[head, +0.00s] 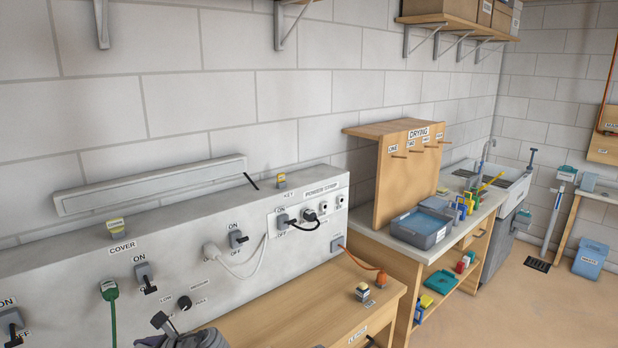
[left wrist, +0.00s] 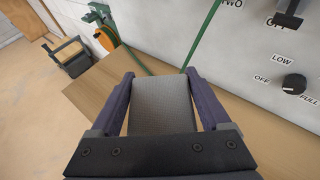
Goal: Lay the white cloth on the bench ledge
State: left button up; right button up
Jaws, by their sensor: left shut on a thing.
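My left gripper (left wrist: 160,90) has its two purple fingers closed on the sides of a flat grey-looking piece, taken as the white cloth (left wrist: 162,105). The piece looks shaded, not bright white. It is over the wooden bench ledge (left wrist: 95,88); whether it touches the wood cannot be told. In the head view only part of my left arm shows at the bottom edge, and the cloth cannot be made out there. The wooden ledge (head: 325,290) lies in front of the switch panel, with a partly cut-off label on its front edge. My right gripper is not in view.
The grey switch panel (head: 180,225) backs the ledge, with plugs, a white cord and a green cord (left wrist: 204,35). A wooden drying rack (head: 408,180) stands beyond.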

aim_at(311, 175)
jog(key=i+l+z, duration=0.3)
jog(key=i+l, duration=0.95)
